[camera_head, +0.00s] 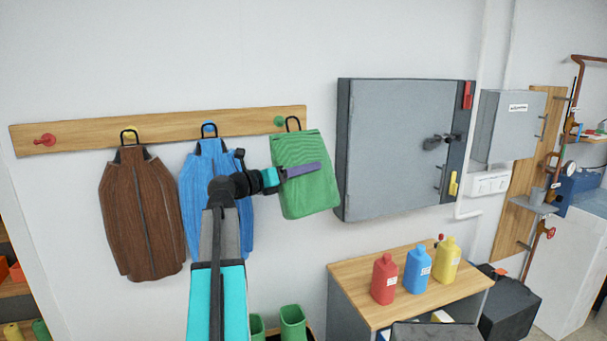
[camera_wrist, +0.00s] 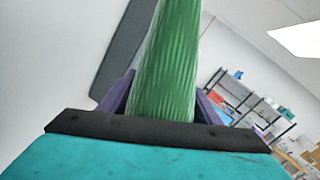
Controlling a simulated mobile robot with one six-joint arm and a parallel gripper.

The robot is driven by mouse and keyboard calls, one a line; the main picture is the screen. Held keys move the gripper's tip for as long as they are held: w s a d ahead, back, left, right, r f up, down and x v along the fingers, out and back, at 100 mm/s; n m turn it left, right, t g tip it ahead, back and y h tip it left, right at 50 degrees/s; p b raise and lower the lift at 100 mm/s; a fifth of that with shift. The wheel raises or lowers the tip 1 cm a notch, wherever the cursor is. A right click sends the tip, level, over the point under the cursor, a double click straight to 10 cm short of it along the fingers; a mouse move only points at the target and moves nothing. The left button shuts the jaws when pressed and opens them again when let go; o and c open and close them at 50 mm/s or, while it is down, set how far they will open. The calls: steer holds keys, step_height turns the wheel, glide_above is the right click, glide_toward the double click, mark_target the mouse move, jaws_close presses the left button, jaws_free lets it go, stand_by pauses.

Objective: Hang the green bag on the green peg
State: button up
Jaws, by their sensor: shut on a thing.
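The green bag (camera_head: 305,195) hangs upright against or close in front of the wall, below the right end of the peg rail. Its black loop (camera_head: 293,124) stands up just to the right of the green peg (camera_head: 279,121). The loop appears beside the peg, not around it, though depth is hard to judge. My gripper (camera_head: 303,171) is shut on the bag at its upper front. In the wrist view the bag (camera_wrist: 170,60) fills the space between my purple fingers. The loop and peg are out of the wrist view.
A brown bag (camera_head: 142,215) hangs at the yellow peg (camera_head: 130,133) and a blue bag (camera_head: 200,165) at the blue peg (camera_head: 209,129). The red peg (camera_head: 45,140) is bare. A grey wall cabinet (camera_head: 400,145) stands close right of the green bag.

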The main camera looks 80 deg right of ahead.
steer(key=w+d+f+b, duration=0.1)
steer(key=w+d+b, duration=0.2)
steer(key=d, duration=0.5)
steer(key=shift+w+d+f+b, duration=0.15)
steer(key=shift+w+b, duration=0.25)
steer(key=shift+b, duration=0.45)
stand_by(0.8)
steer(key=shift+f, duration=0.15)
stand_by(0.3)
stand_by(0.4)
steer(key=o, duration=1.4)
steer(key=shift+c, duration=0.2)
steer(key=shift+f, duration=0.1)
